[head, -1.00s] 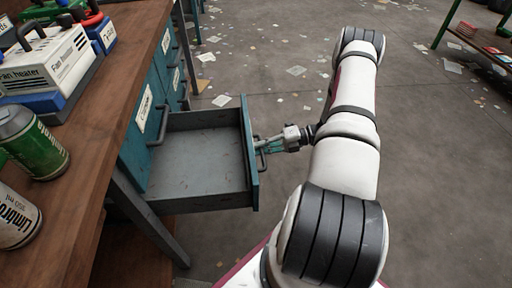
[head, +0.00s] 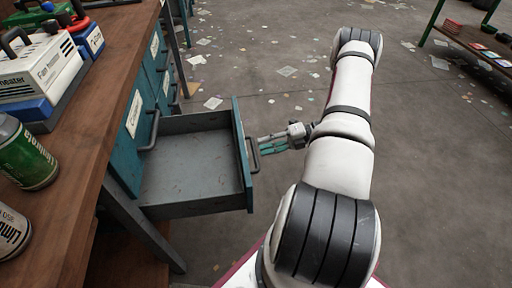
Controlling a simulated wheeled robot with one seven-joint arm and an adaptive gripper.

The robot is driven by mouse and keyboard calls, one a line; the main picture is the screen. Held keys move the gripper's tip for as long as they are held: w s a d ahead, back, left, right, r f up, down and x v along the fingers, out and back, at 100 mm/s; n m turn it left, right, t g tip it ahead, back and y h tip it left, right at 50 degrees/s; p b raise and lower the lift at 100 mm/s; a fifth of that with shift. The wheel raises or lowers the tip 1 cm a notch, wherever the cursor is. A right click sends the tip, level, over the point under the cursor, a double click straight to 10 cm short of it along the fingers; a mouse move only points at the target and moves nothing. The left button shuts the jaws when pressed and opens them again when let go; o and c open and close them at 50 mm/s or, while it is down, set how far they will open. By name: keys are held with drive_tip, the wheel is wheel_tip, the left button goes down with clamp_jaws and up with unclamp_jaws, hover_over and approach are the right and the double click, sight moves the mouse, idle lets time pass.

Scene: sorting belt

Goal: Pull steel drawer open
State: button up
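The steel drawer (head: 190,172) stands pulled out from the blue-green cabinet under the wooden bench, and its grey inside is empty. Its teal front panel (head: 241,150) faces right and carries a dark bar handle (head: 254,156). My gripper (head: 262,145) is just right of the handle, at the end of my white arm. Its fingers look spread apart with nothing between them, and the whole handle shows. The fingertips are at or just clear of the handle; the exact gap is hard to tell.
The wooden bench (head: 95,130) on the left bears a green can (head: 25,155), another can and a fan heater (head: 45,68). Closed drawers with handles sit behind the open one. Scraps litter the open grey floor. A green-framed shelf (head: 470,38) stands far right.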

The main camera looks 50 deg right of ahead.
drive_tip(key=v, duration=0.7)
drive_tip(key=shift+d, duration=0.1)
